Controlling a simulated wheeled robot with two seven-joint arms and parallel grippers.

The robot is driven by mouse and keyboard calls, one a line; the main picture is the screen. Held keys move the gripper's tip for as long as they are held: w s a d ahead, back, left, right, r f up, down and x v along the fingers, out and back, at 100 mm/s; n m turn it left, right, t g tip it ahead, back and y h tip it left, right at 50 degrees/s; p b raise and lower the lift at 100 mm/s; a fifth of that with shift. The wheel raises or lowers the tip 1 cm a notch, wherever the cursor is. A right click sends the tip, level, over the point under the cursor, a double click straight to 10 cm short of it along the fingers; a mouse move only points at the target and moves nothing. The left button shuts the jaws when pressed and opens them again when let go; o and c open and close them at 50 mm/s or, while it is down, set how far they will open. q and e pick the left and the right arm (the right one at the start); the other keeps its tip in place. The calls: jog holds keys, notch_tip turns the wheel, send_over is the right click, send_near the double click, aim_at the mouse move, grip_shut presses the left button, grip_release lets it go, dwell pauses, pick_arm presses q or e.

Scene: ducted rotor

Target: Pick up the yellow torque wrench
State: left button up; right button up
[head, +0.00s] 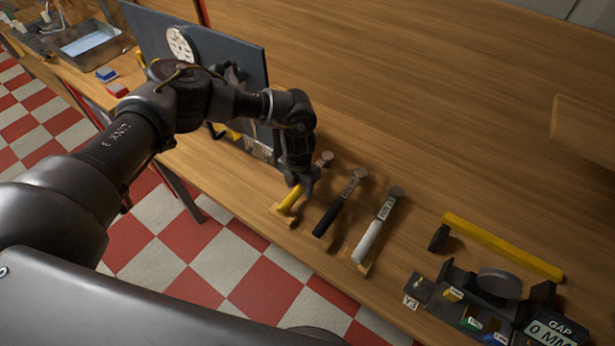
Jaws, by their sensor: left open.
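The yellow torque wrench (289,202) lies on the wooden bench, leftmost of three similar wrenches, its round head pointing away and its yellow handle toward the front edge. My left gripper (300,187) is open and pointing down right at this wrench, covering the middle of it. I cannot tell whether the fingers touch the handle. My right gripper is out of view.
A black-handled wrench (340,203) and a white-handled wrench (378,227) lie just to the right. Further right are a yellow bar (505,247) and a dark fixture with a gap display (550,330). A dark upright panel (240,60) stands behind my left arm.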

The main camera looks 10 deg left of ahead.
pick_arm(q)
jog(key=shift+f, duration=1)
grip_shut()
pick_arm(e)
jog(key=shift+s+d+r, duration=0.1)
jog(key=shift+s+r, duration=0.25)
